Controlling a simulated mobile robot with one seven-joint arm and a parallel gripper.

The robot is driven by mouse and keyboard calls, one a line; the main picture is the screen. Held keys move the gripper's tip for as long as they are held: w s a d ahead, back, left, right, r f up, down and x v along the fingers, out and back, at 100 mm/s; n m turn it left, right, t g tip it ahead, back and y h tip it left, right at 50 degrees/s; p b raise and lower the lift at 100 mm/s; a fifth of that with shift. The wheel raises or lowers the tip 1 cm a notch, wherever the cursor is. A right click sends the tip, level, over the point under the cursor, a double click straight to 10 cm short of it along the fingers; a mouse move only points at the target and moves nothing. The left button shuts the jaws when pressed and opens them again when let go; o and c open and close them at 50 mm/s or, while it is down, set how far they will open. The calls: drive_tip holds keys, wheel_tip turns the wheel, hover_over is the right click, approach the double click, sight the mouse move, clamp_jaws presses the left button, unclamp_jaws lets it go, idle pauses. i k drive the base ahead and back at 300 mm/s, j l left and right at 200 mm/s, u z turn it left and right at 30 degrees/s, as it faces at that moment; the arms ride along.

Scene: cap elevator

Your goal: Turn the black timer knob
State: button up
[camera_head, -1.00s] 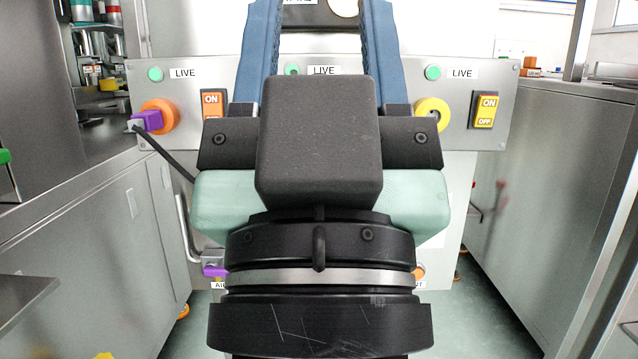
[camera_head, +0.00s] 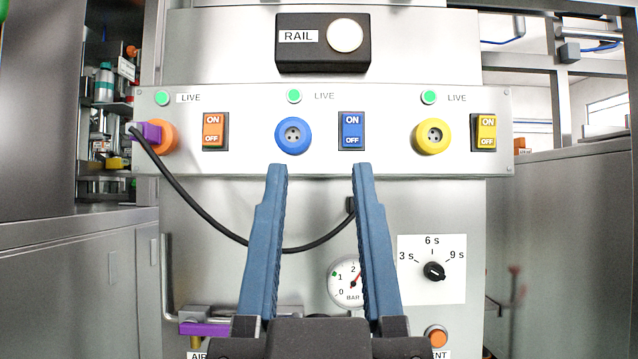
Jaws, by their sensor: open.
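The black timer knob (camera_head: 434,271) sits on a white dial plate (camera_head: 450,292) at the lower right of the panel. The plate is marked 3 s, 6 s and 9 s. The knob's small white mark seems to point to the right, but it is too small to read surely. My gripper (camera_head: 320,172) is open and empty, with two blue fingers pointing up in the picture. It is to the left of the knob and apart from it. The right finger partly covers the round pressure gauge (camera_head: 341,281).
A strip above holds orange, blue (camera_head: 293,136) and yellow (camera_head: 434,135) sockets with ON/OFF switches and green lamps. A black cable (camera_head: 190,203) runs from a purple plug behind my fingers. A purple lever (camera_head: 204,329) and an orange button (camera_head: 436,338) are low down.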

sight(433, 270)
drive_tip(key=i+z, duration=0.15)
drive_tip(key=z, duration=0.25)
drive_tip(key=i+z, duration=0.1)
drive_tip(key=z, duration=0.25)
drive_tip(key=i+j+z, duration=0.15)
drive_tip(key=z, duration=0.25)
